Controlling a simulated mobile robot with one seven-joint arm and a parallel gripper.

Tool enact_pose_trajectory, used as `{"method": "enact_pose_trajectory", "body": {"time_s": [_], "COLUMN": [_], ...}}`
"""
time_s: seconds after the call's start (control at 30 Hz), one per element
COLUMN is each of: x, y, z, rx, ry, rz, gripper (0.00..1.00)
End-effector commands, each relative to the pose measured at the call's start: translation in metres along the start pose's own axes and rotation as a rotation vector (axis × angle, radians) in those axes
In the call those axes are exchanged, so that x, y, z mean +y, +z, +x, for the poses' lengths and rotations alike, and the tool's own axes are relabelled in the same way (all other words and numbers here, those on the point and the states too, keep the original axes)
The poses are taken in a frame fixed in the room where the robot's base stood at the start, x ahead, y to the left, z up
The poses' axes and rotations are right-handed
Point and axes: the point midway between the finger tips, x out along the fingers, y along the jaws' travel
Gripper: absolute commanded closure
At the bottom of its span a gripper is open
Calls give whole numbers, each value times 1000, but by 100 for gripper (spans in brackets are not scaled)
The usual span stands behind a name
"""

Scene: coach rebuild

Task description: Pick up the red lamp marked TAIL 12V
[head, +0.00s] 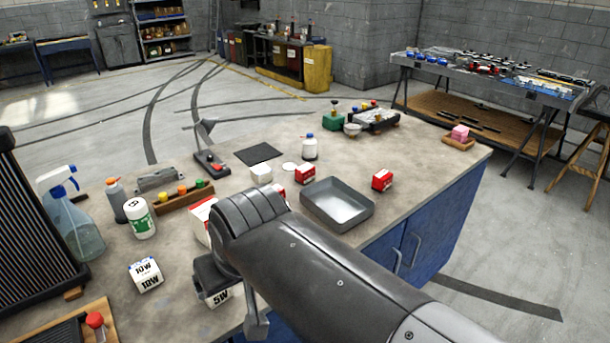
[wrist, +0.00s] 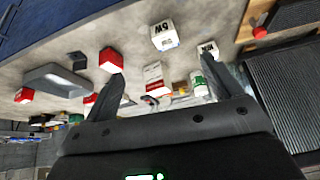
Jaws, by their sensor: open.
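Several small red lamps with white faces lie on the workbench (head: 420,155); no TAIL 12V marking is legible. One red lamp (head: 382,180) is right of the metal tray (head: 338,204) and shows in the wrist view (wrist: 24,95). Another (head: 304,173) is behind the tray, also in the wrist view (wrist: 90,99). My gripper (wrist: 160,72) is open and empty above the bench, near the white 5W box (head: 218,297).
A white 10W box (head: 146,275), a green-white can (head: 141,219), a spray bottle (head: 72,215) and a dark radiator (head: 30,235) crowd the left. A red-white carton (wrist: 153,77) lies between my fingers in the wrist view. The bench's right end has clear patches.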

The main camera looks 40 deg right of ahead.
Motion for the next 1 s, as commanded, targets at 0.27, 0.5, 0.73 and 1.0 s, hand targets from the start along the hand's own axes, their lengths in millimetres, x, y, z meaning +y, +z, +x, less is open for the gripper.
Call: {"method": "enact_pose_trajectory", "body": {"time_s": [0.27,0.5,0.73,1.0], "x": [25,67,125,211], "y": [-87,-169,-236,-294], "z": [0,17,48,99], "rx": [-33,-54,-65,-67], "ry": [15,35,59,88], "rz": [450,908,1343,1851], "gripper": [16,16,16,16]}}
